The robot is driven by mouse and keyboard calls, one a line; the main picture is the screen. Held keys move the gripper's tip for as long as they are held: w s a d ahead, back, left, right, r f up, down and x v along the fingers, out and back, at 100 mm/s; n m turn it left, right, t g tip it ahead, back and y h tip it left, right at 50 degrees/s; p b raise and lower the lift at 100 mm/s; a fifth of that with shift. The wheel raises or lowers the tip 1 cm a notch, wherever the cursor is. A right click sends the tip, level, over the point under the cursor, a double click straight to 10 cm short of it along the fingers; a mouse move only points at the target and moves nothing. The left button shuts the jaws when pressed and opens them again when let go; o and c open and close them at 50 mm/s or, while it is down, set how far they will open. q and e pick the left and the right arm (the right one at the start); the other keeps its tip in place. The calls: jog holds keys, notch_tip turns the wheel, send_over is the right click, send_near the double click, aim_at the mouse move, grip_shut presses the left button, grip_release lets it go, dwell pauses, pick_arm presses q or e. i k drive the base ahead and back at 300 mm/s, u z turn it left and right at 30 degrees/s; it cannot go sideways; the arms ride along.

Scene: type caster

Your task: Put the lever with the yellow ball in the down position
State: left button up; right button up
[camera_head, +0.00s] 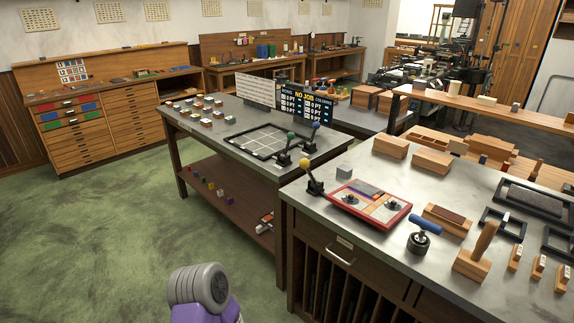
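The lever with the yellow ball (304,163) stands at the left back corner of the near grey-topped table. Its dark shaft rises from a black base (316,187) and leans up and to the left, with the ball at its top end. Nothing touches the lever. A grey and purple part of my own arm shows at the bottom of the view, well below and left of the lever. Neither of my grippers can be seen.
A red-framed tray (407,212) stands just right of the lever. Levers with a green ball (290,135) and a blue ball (315,125) stand on the table behind. A blue-handled tool (424,226) and wooden blocks occupy the near table. Green floor (100,240) is clear at left.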

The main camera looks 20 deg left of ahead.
aim_at(304, 163)
jog(key=u, duration=1.5)
jog(key=i, duration=1)
jog(key=z, duration=1.9)
